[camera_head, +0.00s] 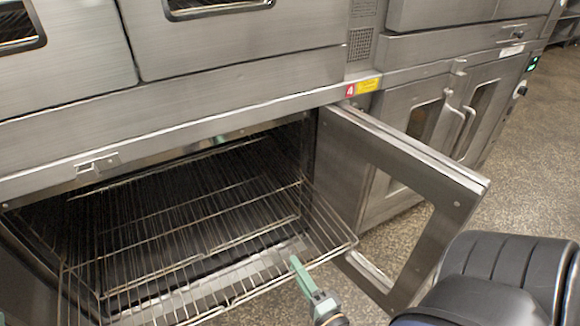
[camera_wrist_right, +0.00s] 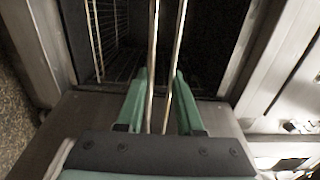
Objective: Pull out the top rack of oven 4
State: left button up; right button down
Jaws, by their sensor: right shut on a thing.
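Oven 4 (camera_head: 200,90) is open below its red "4" label (camera_head: 350,90). Its wire top rack (camera_head: 225,212) sticks out partway through the opening, roughly level, with its right front corner beside the open door (camera_head: 390,170). My right gripper (camera_head: 296,268) is at the rack's front edge, right of the middle. In the right wrist view the green fingers (camera_wrist_right: 158,95) are shut on thin metal bars of the rack (camera_wrist_right: 152,60). Of my left gripper, at most a green sliver shows at the bottom left edge.
The oven door is swung out to the right, close to the rack's right side. Another oven with handled doors (camera_head: 425,115) stands farther right. The speckled floor (camera_head: 525,165) is clear at the right. Another rack or tray level shows lower in the cavity.

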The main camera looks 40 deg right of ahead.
pick_arm(q)
jog(key=shift+w+f, duration=0.15)
jog(key=shift+f, duration=0.1)
pick_arm(e)
jog(key=shift+s, duration=0.25)
jog(key=c, duration=0.5)
grip_release()
jog(key=shift+c, duration=0.2)
pick_arm(q)
jog(key=shift+s+r, duration=0.1)
jog(key=shift+s, duration=0.1)
pick_arm(e)
jog(key=shift+a, duration=0.1)
